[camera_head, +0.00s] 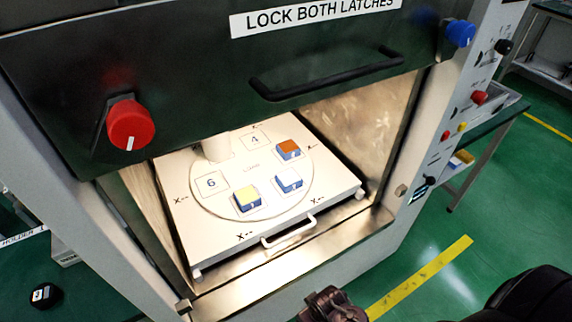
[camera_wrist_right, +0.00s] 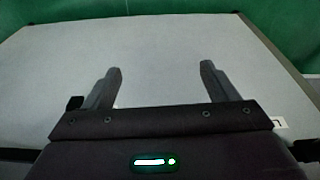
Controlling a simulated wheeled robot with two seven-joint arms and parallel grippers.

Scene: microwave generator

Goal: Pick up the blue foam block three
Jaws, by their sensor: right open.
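Three foam blocks with blue sides stand on a round turntable (camera_head: 222,205) inside the open chamber. No block shows in that view. My left gripper is in neither view.
The raised door with a black handle (camera_head: 325,76) hangs over the chamber opening. The turntable sits on a white tray with a front handle (camera_head: 288,231). Marked squares 6 (camera_head: 211,182) and 4 (camera_head: 255,140) are empty. A red knob (camera_head: 130,125) juts out at left, a blue one (camera_head: 460,33) at right.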

